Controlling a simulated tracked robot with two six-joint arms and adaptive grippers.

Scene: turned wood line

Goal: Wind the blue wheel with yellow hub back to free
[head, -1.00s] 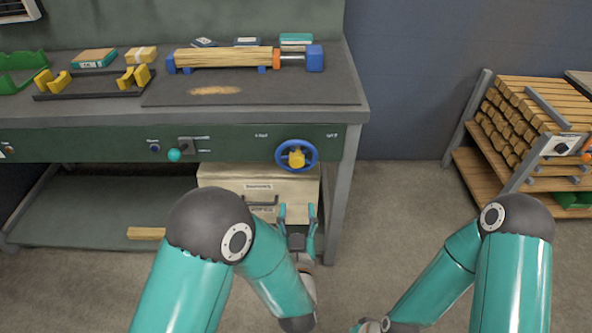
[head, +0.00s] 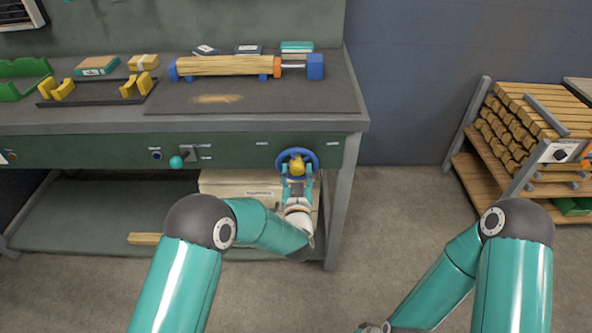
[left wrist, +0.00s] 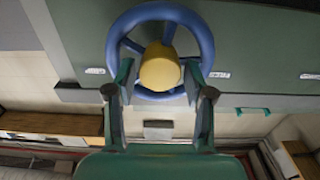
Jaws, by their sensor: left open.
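The blue wheel (head: 297,152) with its yellow hub (head: 297,168) is mounted on the bench's green front panel, near the right end. My left gripper (head: 297,175) is open in front of the wheel's lower half. In the left wrist view the blue wheel (left wrist: 117,32) and yellow hub (left wrist: 160,70) show beyond the open fingers (left wrist: 160,82), one finger either side of the hub. I cannot tell whether the fingers touch the wheel. On the bench top, a wooden bar (head: 225,66) lies between a blue end piece and an orange collar. My right gripper is not in view.
The green panel also carries a teal knob (head: 176,162). A pale box (head: 225,186) stands under the bench behind my left arm. A rack of wooden pieces (head: 530,125) stands at the right, with clear floor (head: 400,200) between.

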